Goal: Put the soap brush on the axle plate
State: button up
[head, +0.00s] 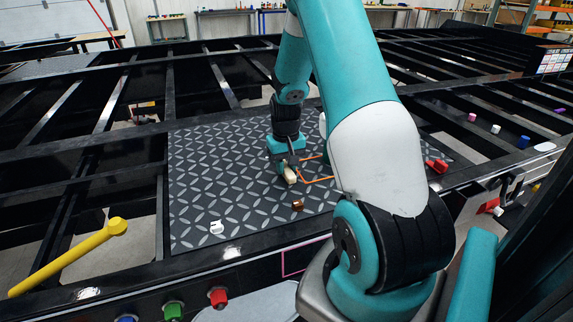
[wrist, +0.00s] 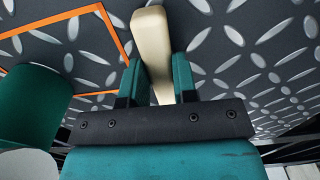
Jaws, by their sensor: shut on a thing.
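My gripper (head: 289,166) is shut on a long cream object, which I take to be the soap brush (head: 290,176). In the wrist view the cream piece (wrist: 151,40) sits between the two fingers (wrist: 157,80) and extends beyond them. No bristles can be made out. The dark diamond-tread plate (head: 200,190), which I take to be the axle plate, lies beneath my gripper. The brush is over the plate, close to its surface; I cannot tell whether it touches. An orange outline (head: 318,180) is on the plate beside the brush, also in the wrist view (wrist: 60,18).
On the plate are a white item (head: 217,227), a brown item (head: 298,205) and a red item (head: 437,165). A yellow bar (head: 70,258) lies at the left. Open gaps between black beams surround the plate. The plate's left part is mostly clear.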

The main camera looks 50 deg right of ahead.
jog(key=shift+s+f, duration=0.1)
jog(key=shift+f, duration=0.2)
grip_shut()
jog(key=o, duration=0.9)
grip_release()
jog(key=shift+f+b, duration=0.25)
jog(key=shift+b, duration=0.15)
notch_tip(320, 180, up, 18)
jog(key=b, duration=0.2)
jog(key=s+a+r+n+t+y, duration=0.2)
jog(key=a+n, duration=0.5)
jog(key=a, duration=1.7)
jog(key=s+a+n, duration=0.2)
jog(key=s+a, duration=0.3)
jog(key=s+a+n+g+y, duration=0.1)
jog(key=s+a+n, duration=0.1)
jog(key=s+a, duration=0.3)
jog(key=s+a+n+g+y, duration=0.1)
jog(key=s+a+n, duration=0.1)
jog(key=s+a, duration=0.3)
jog(key=shift+s+a+r, duration=0.1)
jog(key=shift+a+r, duration=0.1)
jog(key=shift+r, duration=0.05)
